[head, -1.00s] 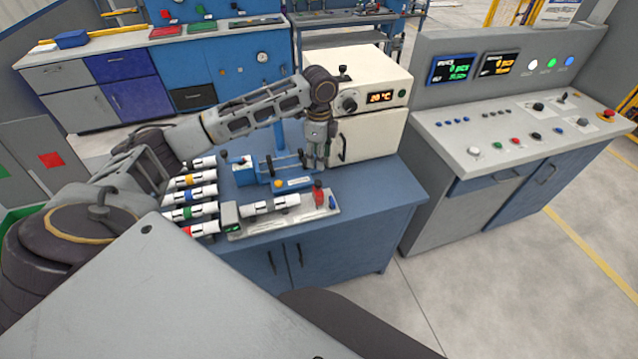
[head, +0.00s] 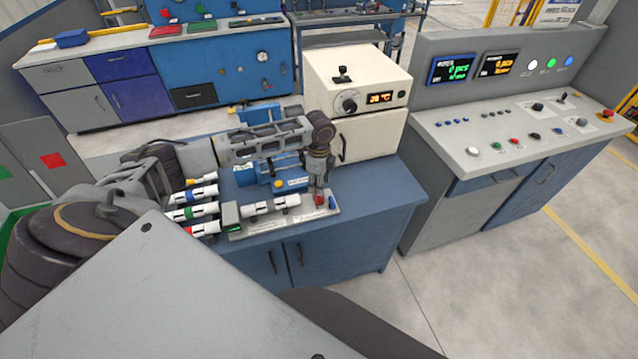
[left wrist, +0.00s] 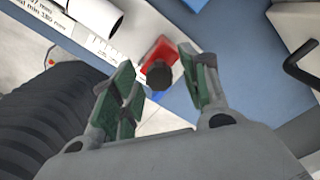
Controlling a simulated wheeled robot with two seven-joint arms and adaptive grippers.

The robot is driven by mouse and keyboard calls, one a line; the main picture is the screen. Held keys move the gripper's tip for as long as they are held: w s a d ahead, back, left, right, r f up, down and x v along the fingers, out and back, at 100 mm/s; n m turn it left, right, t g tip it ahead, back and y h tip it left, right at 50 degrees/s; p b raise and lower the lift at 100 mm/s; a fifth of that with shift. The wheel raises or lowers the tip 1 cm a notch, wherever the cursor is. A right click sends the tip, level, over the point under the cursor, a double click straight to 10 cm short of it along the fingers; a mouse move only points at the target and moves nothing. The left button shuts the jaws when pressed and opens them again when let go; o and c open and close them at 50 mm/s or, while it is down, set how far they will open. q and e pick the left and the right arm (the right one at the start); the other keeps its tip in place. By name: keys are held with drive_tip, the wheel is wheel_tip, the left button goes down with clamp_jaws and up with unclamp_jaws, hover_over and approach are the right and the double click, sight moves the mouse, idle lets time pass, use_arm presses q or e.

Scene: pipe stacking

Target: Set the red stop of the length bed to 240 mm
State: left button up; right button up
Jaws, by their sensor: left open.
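The length bed (head: 306,214) is a pale strip along the front of the blue bench, with a light pipe (head: 270,206) lying on it. The red stop (head: 319,200) is at the bed's right end, directly under my left gripper (head: 319,186). In the left wrist view the red stop (left wrist: 161,47) has a black knob (left wrist: 158,74), which shows between the two green-padded fingers. My left gripper (left wrist: 157,66) is open; I cannot tell whether a finger touches the stop. Part of the printed scale (left wrist: 85,38) shows beside it. My right gripper is not in view.
Several pipes with coloured bands (head: 197,212) lie to the left of the bed. A blue fixture (head: 258,176) stands behind it, partly hidden by my arm. A cream oven (head: 358,95) stands at the back of the bench. The bench top right of the bed is clear.

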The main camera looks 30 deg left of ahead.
use_arm(q)
drive_tip(key=shift+f, duration=0.4)
clamp_jaws()
